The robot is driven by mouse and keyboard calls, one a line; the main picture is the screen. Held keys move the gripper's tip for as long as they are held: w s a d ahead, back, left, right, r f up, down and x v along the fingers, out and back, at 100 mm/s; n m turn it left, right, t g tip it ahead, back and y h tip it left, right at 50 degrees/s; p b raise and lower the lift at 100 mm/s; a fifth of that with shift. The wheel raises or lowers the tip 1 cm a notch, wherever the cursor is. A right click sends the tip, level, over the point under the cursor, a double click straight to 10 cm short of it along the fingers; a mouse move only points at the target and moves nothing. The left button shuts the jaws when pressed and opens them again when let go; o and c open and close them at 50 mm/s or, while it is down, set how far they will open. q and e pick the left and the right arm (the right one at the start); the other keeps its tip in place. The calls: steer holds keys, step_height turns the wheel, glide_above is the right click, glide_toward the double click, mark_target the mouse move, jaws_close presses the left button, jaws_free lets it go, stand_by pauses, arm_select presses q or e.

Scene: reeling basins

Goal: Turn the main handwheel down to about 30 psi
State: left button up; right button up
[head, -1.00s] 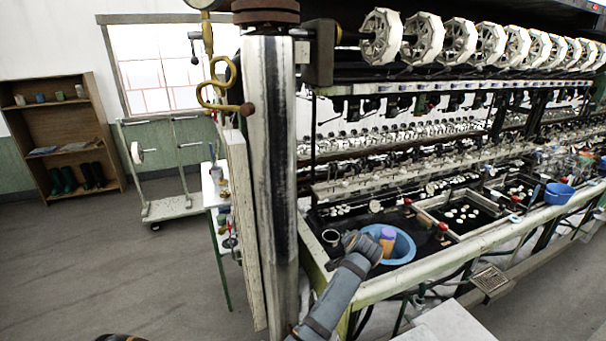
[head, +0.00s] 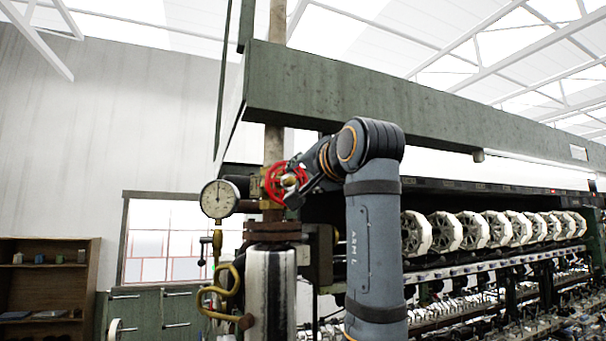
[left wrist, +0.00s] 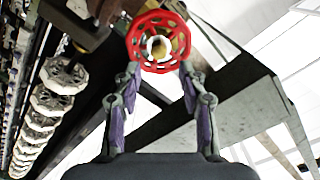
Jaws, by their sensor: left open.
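The red main handwheel (head: 274,183) is on the vertical pipe, left of my left arm in the head view. It also shows in the left wrist view (left wrist: 139,31), with a brass hub at its centre. My left gripper (head: 292,193) is at the wheel in the head view. In the left wrist view my left gripper (left wrist: 158,75) is open, its two fingers apart with their tips near the wheel's lower rim. I cannot tell whether they touch it. The round pressure gauge (head: 219,199) hangs left of the wheel; its needle points about straight up, its numbers too small to read.
A green beam (head: 380,100) runs above my left arm. A curled brass pipe (head: 222,290) is below the gauge. White reels (head: 470,231) line the machine at right. A shelf (head: 45,270) stands far left.

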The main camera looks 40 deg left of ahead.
mark_target(292, 181)
arm_select(q)
steer(key=p+x, duration=0.1)
steer(key=x, duration=0.5)
steer(key=shift+w+a+p, duration=0.25)
steer(key=shift+a+p, duration=0.05)
steer(key=shift+p, duration=0.05)
steer(key=shift+w+a, duration=0.2)
steer(key=shift+a, duration=0.15)
steer(key=shift+d, duration=0.15)
